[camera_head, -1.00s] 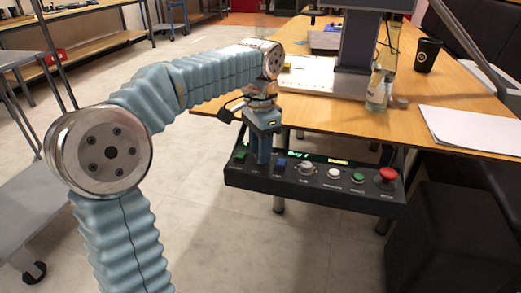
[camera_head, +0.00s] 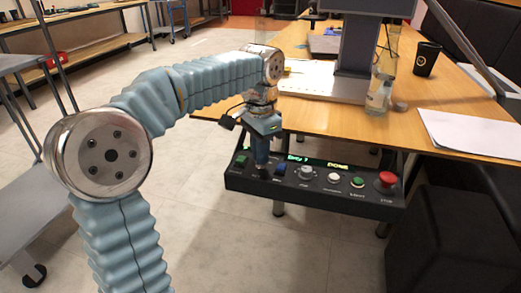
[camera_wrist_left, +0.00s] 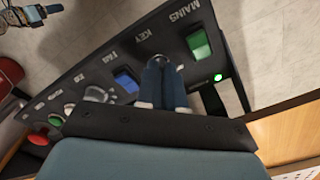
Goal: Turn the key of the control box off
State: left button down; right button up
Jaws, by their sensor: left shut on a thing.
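The black control box (camera_head: 235,183) hangs at the table's front edge, with a row of labelled controls. My left gripper (camera_head: 262,172) points down at the box between the green MAINS switch (camera_head: 241,161) and the blue switch (camera_head: 281,169). In the left wrist view its fingertips (camera_wrist_left: 165,62) are shut at the spot labelled KEY. The key is mostly hidden between the fingertips. The green MAINS switch (camera_wrist_left: 199,45) and a lit green lamp (camera_wrist_left: 218,77) lie to the right of the fingers. Part of what looks like my right gripper (camera_wrist_left: 28,14) shows at the top left.
The red stop button (camera_head: 387,179), a green button (camera_head: 357,182) and a white button (camera_head: 333,178) sit on the box's right side. The lit display (camera_head: 318,162) is behind the controls. A bottle (camera_head: 380,92) and a black cup (camera_head: 426,58) stand on the table (camera_head: 395,130).

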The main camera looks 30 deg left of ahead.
pick_arm(q)
jog(key=n+p, duration=0.1)
jog(key=n, duration=0.1)
jog(key=n+p, duration=0.2)
jog(key=shift+r+n, duration=0.2)
jog(key=shift+n, duration=0.2)
jog(key=n+p, duration=0.2)
jog(key=n, duration=0.3)
jog(key=n+p, duration=0.1)
jog(key=n, duration=0.2)
jog(key=shift+f+n+p, duration=0.15)
jog(key=shift+n+p, duration=0.3)
jog(key=shift+n, duration=1.65)
pick_arm(e)
notch_tip(320, 180, up, 7)
jog(key=a, duration=0.2)
jog(key=shift+s, duration=0.4)
pick_arm(q)
jog(key=c, duration=1.3)
grip_release()
jog(key=shift+o, duration=0.2)
notch_tip(320, 180, up, 14)
jog(key=p, duration=0.2)
pick_arm(e)
notch_tip(320, 180, up, 2)
jog(key=shift+r, duration=0.1)
